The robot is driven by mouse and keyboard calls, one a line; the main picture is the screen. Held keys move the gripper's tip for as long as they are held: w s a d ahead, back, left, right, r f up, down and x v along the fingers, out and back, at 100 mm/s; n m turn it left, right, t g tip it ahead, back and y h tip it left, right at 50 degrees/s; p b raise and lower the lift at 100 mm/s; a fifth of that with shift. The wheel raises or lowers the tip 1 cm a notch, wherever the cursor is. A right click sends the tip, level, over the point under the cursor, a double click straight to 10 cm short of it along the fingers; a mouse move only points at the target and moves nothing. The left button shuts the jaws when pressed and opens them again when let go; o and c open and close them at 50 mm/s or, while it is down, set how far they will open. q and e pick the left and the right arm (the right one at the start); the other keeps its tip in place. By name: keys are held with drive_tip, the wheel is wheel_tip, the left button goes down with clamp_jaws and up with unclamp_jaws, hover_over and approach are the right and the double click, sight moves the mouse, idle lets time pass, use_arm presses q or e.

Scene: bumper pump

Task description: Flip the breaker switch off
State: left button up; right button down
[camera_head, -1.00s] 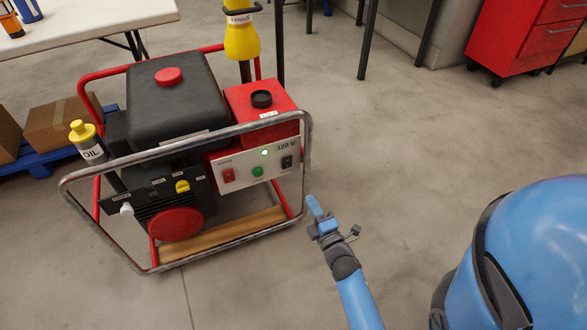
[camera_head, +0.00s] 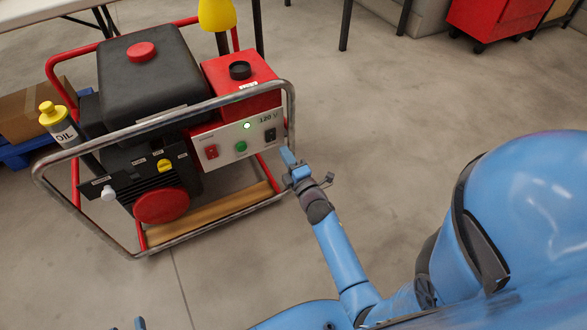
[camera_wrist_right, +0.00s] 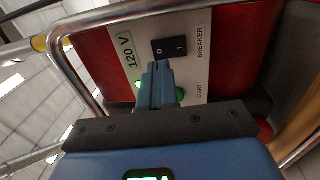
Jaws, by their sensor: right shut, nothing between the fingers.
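The breaker switch (camera_head: 270,135) is a small black rocker at the right end of the generator's pale front panel (camera_head: 226,145). My right gripper (camera_head: 288,157) is shut and empty, just in front of and below the switch in the head view. Its blue fingertips (camera_wrist_right: 158,68) point at the panel just short of the rocker in the wrist view; contact cannot be told.
The generator's metal frame tube (camera_head: 290,105) runs close beside the switch. A lit green lamp (camera_head: 247,126), a green START button (camera_head: 241,146) and a red switch (camera_head: 211,152) share the panel. The floor (camera_head: 390,110) to the right is clear.

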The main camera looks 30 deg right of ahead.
sight(273, 133)
drive_tip(key=w, duration=0.3)
drive_tip(key=w+b, duration=0.1)
drive_tip(key=w, duration=0.1)
drive_tip(key=shift+w+r, duration=0.4)
drive_tip(key=shift+w, duration=0.2)
drive_tip(key=shift+w+r, duration=0.15)
drive_tip(key=shift+w, duration=0.1)
drive_tip(key=shift+s, duration=0.1)
